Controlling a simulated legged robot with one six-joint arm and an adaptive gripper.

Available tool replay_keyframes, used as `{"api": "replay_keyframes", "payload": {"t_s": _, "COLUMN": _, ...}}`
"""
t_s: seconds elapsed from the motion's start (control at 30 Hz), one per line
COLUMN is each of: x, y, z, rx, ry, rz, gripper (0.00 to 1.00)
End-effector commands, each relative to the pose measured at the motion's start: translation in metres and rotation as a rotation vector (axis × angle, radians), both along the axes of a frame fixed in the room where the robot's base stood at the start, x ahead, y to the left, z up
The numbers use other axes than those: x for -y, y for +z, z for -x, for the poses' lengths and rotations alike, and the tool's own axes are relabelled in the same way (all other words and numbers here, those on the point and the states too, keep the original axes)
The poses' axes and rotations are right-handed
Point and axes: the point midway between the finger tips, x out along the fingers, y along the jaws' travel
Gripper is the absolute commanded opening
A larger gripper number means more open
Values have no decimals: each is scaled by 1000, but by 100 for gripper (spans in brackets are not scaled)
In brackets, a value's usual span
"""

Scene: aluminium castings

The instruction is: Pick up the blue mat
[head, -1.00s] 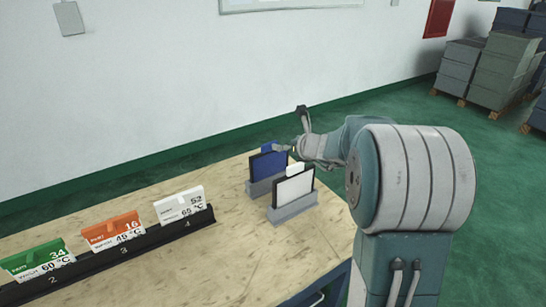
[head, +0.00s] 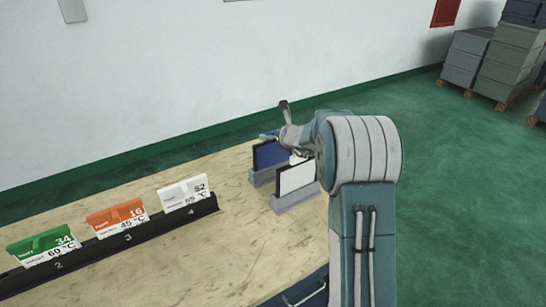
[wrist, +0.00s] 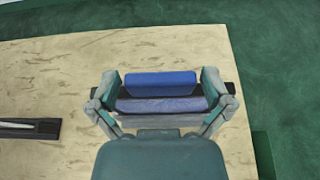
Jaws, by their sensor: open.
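The blue mat (head: 268,155) stands upright in a grey holder (head: 262,179) on the wooden table, behind a white mat (head: 296,177) in its own grey holder. In the wrist view the blue mat (wrist: 160,84) shows from above, with a raised top strip and a dark edge. My gripper (wrist: 160,90) is open, with one finger at each end of the blue mat. I cannot tell whether the fingers touch it. In the head view my gripper is partly hidden behind my arm.
A black rack (head: 105,252) on the table holds a green card (head: 42,245), an orange card (head: 117,217) and a white card (head: 184,192). The table top between rack and holders is clear. Stacked grey crates (head: 490,65) stand on the floor at the back right.

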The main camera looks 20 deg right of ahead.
Motion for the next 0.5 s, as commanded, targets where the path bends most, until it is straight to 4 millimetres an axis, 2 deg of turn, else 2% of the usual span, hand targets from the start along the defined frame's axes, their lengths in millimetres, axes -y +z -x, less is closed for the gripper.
{"api": "replay_keyframes", "payload": {"t_s": 0.2, "x": 0, "y": 0, "z": -2, "rx": 1, "ry": -1, "rz": 0, "gripper": 100}}
{"api": "replay_keyframes", "payload": {"t_s": 0.23, "x": 0, "y": 0, "z": -2, "rx": 1, "ry": -1, "rz": 0, "gripper": 96}}
{"api": "replay_keyframes", "payload": {"t_s": 0.27, "x": 0, "y": 0, "z": -2, "rx": 1, "ry": -1, "rz": 0, "gripper": 82}}
{"api": "replay_keyframes", "payload": {"t_s": 0.3, "x": 0, "y": 0, "z": -2, "rx": 1, "ry": -1, "rz": 0, "gripper": 64}}
{"api": "replay_keyframes", "payload": {"t_s": 0.4, "x": 0, "y": 0, "z": -2, "rx": 0, "ry": -1, "rz": 0, "gripper": 24}}
{"api": "replay_keyframes", "payload": {"t_s": 0.5, "x": 0, "y": 0, "z": -2, "rx": 1, "ry": -1, "rz": 0, "gripper": 24}}
